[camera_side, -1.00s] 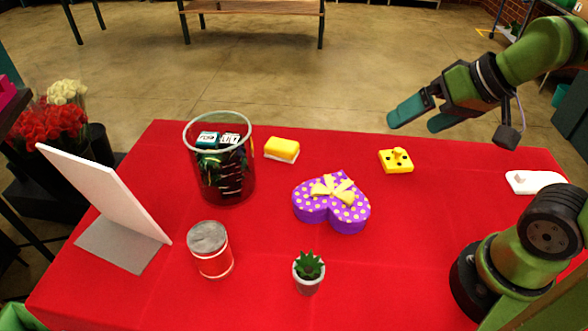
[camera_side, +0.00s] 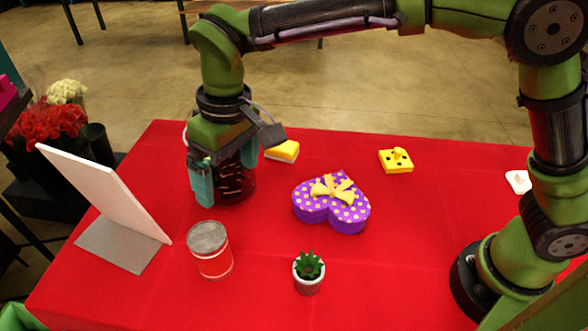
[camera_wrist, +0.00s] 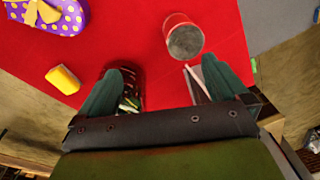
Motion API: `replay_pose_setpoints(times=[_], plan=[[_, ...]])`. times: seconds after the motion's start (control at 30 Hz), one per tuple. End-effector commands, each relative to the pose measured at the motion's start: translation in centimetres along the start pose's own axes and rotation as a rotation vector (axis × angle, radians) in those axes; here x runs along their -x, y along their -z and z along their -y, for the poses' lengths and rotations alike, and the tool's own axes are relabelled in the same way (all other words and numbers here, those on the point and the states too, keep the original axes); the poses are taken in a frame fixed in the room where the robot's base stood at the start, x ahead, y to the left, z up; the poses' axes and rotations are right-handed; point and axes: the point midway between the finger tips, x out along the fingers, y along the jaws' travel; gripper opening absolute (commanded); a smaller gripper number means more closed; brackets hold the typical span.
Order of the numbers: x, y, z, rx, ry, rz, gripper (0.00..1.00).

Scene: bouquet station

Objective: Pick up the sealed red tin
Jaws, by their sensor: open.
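The red tin (camera_side: 213,262) stands upright at the front left of the red table, with a grey lid on top. In the wrist view the tin (camera_wrist: 179,20) is ahead of my fingers, right of centre, with nothing around it. My gripper (camera_side: 224,176) points down behind the tin, apart from it, and hides much of the glass jar (camera_side: 236,188). In the wrist view my gripper (camera_wrist: 160,74) is open with nothing held between its teal fingers. The jar there shows beside the left finger; I cannot tell whether they touch.
A white tilted board (camera_side: 105,195) on a grey base stands left of the tin. The cloth between tin and plant is clear.

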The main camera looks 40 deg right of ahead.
Motion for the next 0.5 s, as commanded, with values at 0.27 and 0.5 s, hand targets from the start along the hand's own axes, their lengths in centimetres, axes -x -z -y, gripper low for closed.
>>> replay_pose_setpoints(times=[0.27,0.5], plan=[[-1.8,3.0,6.4,0.079,-0.07,0.059,1.0],[-1.2,2.7,6.2,0.062,-0.07,0.081,1.0]])
